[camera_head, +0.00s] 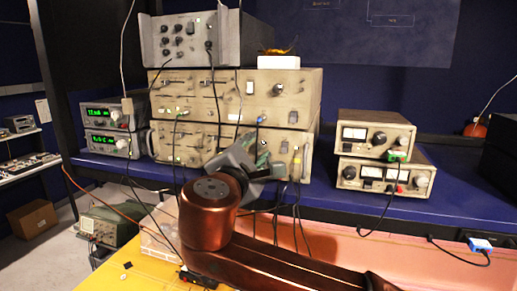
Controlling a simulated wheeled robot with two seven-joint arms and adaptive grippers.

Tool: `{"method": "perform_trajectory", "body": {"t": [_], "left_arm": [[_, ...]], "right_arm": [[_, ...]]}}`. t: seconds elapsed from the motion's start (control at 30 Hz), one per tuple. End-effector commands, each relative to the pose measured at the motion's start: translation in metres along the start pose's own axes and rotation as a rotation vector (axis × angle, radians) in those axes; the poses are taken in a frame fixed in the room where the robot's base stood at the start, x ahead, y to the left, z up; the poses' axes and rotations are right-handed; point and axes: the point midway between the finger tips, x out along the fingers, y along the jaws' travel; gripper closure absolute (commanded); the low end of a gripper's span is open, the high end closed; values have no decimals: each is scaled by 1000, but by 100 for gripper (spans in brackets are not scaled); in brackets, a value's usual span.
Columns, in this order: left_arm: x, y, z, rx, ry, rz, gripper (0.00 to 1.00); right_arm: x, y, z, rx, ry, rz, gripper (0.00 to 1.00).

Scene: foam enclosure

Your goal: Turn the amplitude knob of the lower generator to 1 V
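Two similar wide beige instruments are stacked in the middle of the blue bench; the lower one (207,143), which I take for the lower generator, has a row of small controls and several cables plugged into its front. My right arm comes in from the bottom right, and its grey-green gripper (267,162) is at the right half of that lower front panel, covering part of it. A small round knob (284,147) shows just right of the fingers. I cannot tell whether the fingers touch any control or how far apart they are. Scale markings are too small to read. My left gripper is out of view.
The upper beige unit (225,95) and a grey box (187,38) stand above. Green-display units (108,144) are at left, two meter units (375,135) at right. Black cables hang over the bench front near my gripper. The blue bench right of the stack (322,190) is clear.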

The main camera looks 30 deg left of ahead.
Motion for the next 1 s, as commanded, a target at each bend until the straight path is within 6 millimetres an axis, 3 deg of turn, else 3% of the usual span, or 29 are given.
{"method": "perform_trajectory", "body": {"t": [0.1,0.57,1.0], "left_arm": [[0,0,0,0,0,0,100],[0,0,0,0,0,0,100],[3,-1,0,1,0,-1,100]], "right_arm": [[0,0,0,0,0,-1,69],[0,0,0,0,0,-1,100],[0,-2,0,42,-2,-2,100]]}}
